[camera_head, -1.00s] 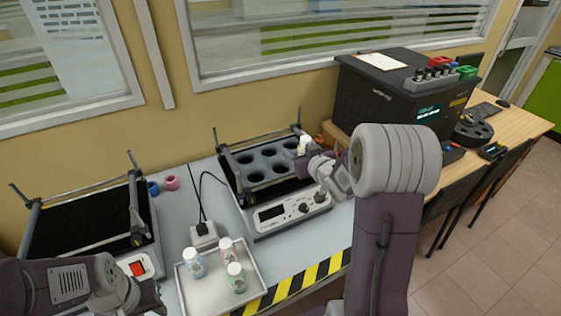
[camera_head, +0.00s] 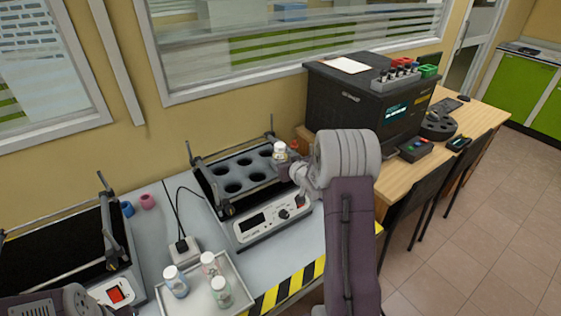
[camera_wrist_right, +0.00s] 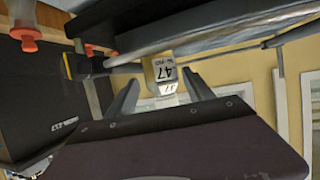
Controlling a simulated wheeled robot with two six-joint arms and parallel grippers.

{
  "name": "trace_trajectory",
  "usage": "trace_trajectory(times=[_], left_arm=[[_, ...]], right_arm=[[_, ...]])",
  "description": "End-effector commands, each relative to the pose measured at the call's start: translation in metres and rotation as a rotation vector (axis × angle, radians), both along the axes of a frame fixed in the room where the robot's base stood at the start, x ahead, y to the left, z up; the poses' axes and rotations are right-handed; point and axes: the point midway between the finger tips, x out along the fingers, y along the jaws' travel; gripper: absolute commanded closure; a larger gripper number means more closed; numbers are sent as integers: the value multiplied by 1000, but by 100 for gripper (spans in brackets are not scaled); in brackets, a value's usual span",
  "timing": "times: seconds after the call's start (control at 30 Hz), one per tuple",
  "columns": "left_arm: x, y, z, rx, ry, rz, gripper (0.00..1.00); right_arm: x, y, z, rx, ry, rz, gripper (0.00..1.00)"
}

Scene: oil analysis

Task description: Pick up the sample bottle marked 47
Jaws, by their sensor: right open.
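The sample bottle marked 47 (camera_head: 280,153) has a white cap and stands at the right end of the shaker's holder. In the right wrist view the bottle (camera_wrist_right: 164,70) shows its white label with a black 47. My right gripper (camera_head: 290,168) is at the bottle, partly hidden by its own wrist in the head view. In the right wrist view, the open gripper (camera_wrist_right: 160,80) has one finger to each side of the bottle. I cannot tell whether either finger touches it. My left arm shows at the lower left, with its fingers out of view.
The shaker (camera_head: 265,222) has several empty holes in its holder. A tray (camera_head: 245,290) with three capped bottles stands in front. A second shaker (camera_head: 118,250) is at left. A large black instrument (camera_head: 350,110) stands behind my right arm.

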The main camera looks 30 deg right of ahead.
Motion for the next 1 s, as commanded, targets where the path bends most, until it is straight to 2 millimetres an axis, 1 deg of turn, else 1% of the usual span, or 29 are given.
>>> trace_trajectory(times=[0.03, 0.13, 0.2, 0.37, 0.4, 0.47, 0.5, 0.57, 0.6, 0.77, 0.83, 0.87, 0.93, 1.0], left_arm=[[0, 0, 1, 0, 0, 0, 64], [0, 0, 2, 0, 0, 0, 64], [0, 0, 2, 0, 0, 0, 64], [0, 0, 2, 0, 0, 0, 64], [0, 0, 2, 0, 0, 0, 64], [0, 0, 2, 0, 0, 0, 64], [0, 0, 2, 0, 0, 0, 64], [0, 0, 2, 0, 0, 0, 64], [0, 0, 2, 0, 0, 0, 64], [0, 0, 2, 0, 0, 0, 64], [0, 0, 2, 0, 0, 0, 64], [0, 0, 3, 0, 0, 0, 64], [0, 0, 6, 0, 0, 0, 64], [0, 0, 10, 0, 0, 0, 64]], right_arm=[[8, 0, -4, 1, 1, 2, 39], [20, -2, -8, 0, 0, 1, 39], [23, -3, -9, 0, 0, 0, 39], [23, -3, -9, 0, 0, 0, 39], [23, -3, -9, 0, 0, 0, 45], [23, -3, -9, 0, -1, 0, 61], [23, -3, -9, 0, -1, 0, 73], [23, -3, -9, 0, -1, 0, 89], [23, -3, -9, 0, -1, 0, 100], [23, -3, -9, 0, -2, 0, 100], [23, -3, -6, -1, -2, 0, 100], [23, -3, -2, -1, -3, 0, 100], [23, -3, 12, -3, -7, 1, 100], [23, -3, 31, -3, -7, 1, 100]])
